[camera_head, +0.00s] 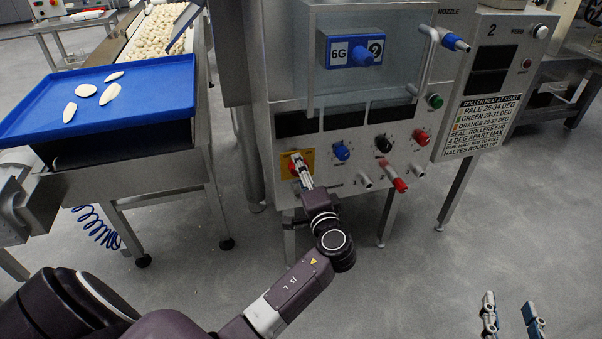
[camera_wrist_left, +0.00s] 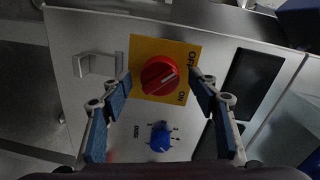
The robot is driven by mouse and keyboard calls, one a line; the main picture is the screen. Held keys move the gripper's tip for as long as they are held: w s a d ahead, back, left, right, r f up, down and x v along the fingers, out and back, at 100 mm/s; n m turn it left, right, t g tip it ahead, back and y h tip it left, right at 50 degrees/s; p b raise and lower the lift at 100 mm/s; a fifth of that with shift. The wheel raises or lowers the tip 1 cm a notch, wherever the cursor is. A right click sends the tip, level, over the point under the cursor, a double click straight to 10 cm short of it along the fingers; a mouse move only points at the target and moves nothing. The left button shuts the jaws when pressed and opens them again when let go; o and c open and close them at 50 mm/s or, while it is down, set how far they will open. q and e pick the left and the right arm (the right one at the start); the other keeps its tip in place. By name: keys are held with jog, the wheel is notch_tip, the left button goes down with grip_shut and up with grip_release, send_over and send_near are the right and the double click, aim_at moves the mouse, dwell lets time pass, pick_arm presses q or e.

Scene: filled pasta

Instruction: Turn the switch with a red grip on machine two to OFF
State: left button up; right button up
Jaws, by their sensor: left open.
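The switch with a red grip (camera_wrist_left: 159,76) sits on a yellow plate (camera_wrist_left: 143,48) with the words OFF and ON on machine two's (camera_head: 330,185) grey front panel. In the left wrist view, the white mark on the grip points right and slightly up, between the two words. My left gripper (camera_wrist_left: 161,84) is open, with one blue-padded finger on each side of the grip, apart from it. In the head view, the gripper largely hides the switch (camera_head: 296,160). My right gripper (camera_head: 512,315) is open and empty above the floor at bottom right.
A blue knob (camera_head: 342,151), a black knob (camera_head: 383,143) and a red knob (camera_head: 421,137) stand right of the switch. A red-tipped handle (camera_head: 400,185) juts out below. A blue tray (camera_head: 100,95) with pasta pieces is at left.

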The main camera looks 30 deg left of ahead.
pick_arm(q)
jog(key=v, duration=1.1)
jog(key=shift+s+d, duration=0.2)
jog(key=shift+s, duration=0.1)
jog(key=shift+f, duration=0.1)
